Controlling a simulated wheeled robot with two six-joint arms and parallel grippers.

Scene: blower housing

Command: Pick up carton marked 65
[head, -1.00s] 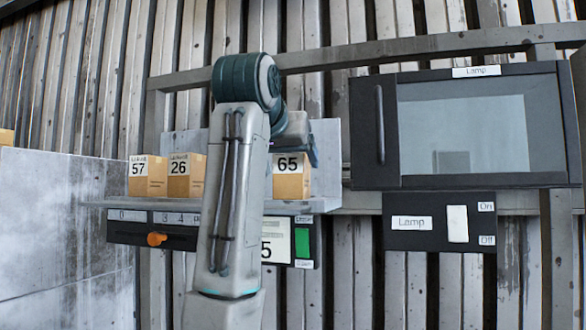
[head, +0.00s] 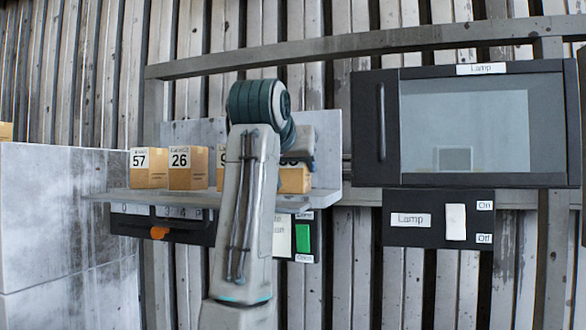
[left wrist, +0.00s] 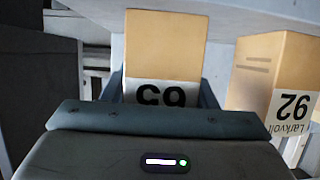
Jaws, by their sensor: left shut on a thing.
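The carton marked 65 (head: 296,181) is a tan box with a white label, at the right end of the grey shelf (head: 125,196). My left gripper (head: 302,160) is at it, and the arm and gripper hide much of the carton in the head view. In the left wrist view, the carton (left wrist: 165,50) sits between the fingers of my left gripper (left wrist: 160,88), its number upside down. The gripper is shut on it. The carton's base seems at shelf level; I cannot tell whether it touches. My right gripper is not in view.
Cartons marked 57 (head: 148,168) and 26 (head: 188,168) and a partly hidden one (head: 221,165) stand to the left. Another carton (left wrist: 275,80) is close by in the wrist view. A dark lamp cabinet (head: 465,125) is at right. A panel with an orange knob (head: 158,232) is below.

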